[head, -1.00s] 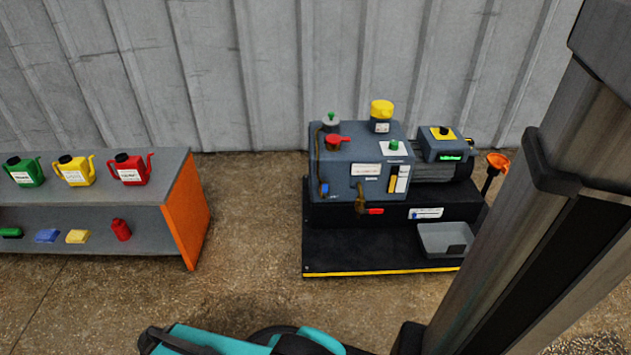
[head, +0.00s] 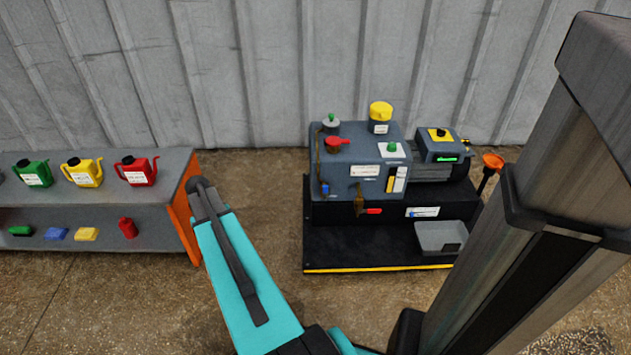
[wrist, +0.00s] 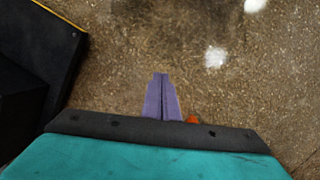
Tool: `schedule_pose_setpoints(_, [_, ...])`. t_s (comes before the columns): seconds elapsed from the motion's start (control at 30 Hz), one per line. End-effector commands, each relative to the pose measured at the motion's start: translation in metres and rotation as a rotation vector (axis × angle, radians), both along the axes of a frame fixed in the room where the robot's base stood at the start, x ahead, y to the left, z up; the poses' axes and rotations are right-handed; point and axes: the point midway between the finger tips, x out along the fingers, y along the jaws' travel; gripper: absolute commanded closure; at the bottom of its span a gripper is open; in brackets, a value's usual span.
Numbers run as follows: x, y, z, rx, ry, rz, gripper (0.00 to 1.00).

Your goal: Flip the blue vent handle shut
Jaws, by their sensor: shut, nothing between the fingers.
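The blue vent handle (head: 325,189) is a small blue piece low on the left side of the grey pump housing (head: 350,150), which stands on a black base near the wall. The handle is too small in the head view to tell its exact position. My gripper (wrist: 162,75) shows in the wrist view with its purple fingers together and nothing between them, pointing at bare floor. It is apart from the pump. The handle is not in the wrist view, and I cannot make out the gripper in the head view.
The pump's black platform (head: 345,250) has a yellow front edge and a grey tray (head: 440,238); its dark corner (wrist: 40,50) shows at the wrist view's upper left. A shelf (head: 120,222) with cans stands left. Floor between is clear.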

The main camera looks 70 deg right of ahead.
Motion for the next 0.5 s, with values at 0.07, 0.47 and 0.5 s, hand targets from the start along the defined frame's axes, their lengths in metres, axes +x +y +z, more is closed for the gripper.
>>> schedule_pose_setpoints(0.07, [-0.011,-0.045,0.029,-0.048,0.011,-0.049,1.0])
schedule_pose_setpoints(0.47, [-0.11,-0.217,0.159,-0.262,0.099,-0.282,1.0])
schedule_pose_setpoints(0.5, [-0.12,-0.228,0.169,-0.278,0.108,-0.3,1.0])
